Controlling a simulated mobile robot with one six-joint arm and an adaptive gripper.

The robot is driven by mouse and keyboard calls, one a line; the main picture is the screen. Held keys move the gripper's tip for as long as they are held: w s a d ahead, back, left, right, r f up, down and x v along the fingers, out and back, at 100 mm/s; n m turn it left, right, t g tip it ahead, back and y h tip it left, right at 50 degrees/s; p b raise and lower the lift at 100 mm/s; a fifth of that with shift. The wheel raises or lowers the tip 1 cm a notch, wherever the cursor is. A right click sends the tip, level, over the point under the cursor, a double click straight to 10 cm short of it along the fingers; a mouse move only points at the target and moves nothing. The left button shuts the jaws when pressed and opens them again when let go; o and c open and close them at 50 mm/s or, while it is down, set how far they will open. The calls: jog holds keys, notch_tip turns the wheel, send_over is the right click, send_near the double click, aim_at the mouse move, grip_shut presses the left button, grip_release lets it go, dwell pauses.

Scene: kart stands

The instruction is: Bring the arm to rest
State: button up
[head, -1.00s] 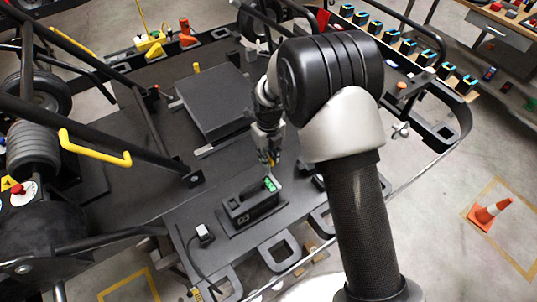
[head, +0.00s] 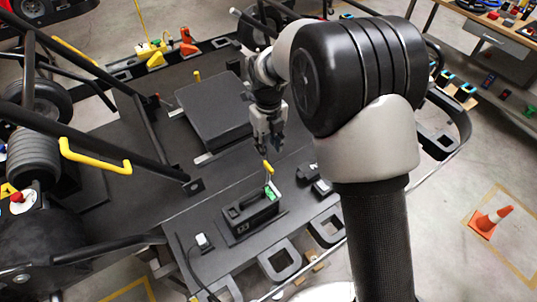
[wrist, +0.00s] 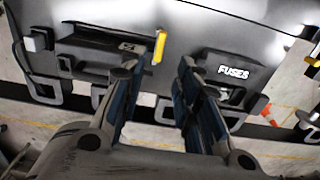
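My gripper (head: 264,147) hangs above the dark kart deck, just behind a black box (head: 249,215) with a green part on its top. In the wrist view my gripper (wrist: 156,75) has its two fingers apart with nothing between them. A yellow-handled piece (head: 267,169) stands upright at the right end of the black box; it also shows in the wrist view (wrist: 160,47), beyond the fingers and apart from them.
A black box marked FUSES (wrist: 233,72) sits right of the fingers in the wrist view. A flat black pad (head: 212,110) lies on the deck. Dark frame tubes with a yellow handle (head: 95,157) rise at left. An orange cone (head: 490,220) stands on the floor at right.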

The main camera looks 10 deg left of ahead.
jog(key=shift+r, duration=1.15)
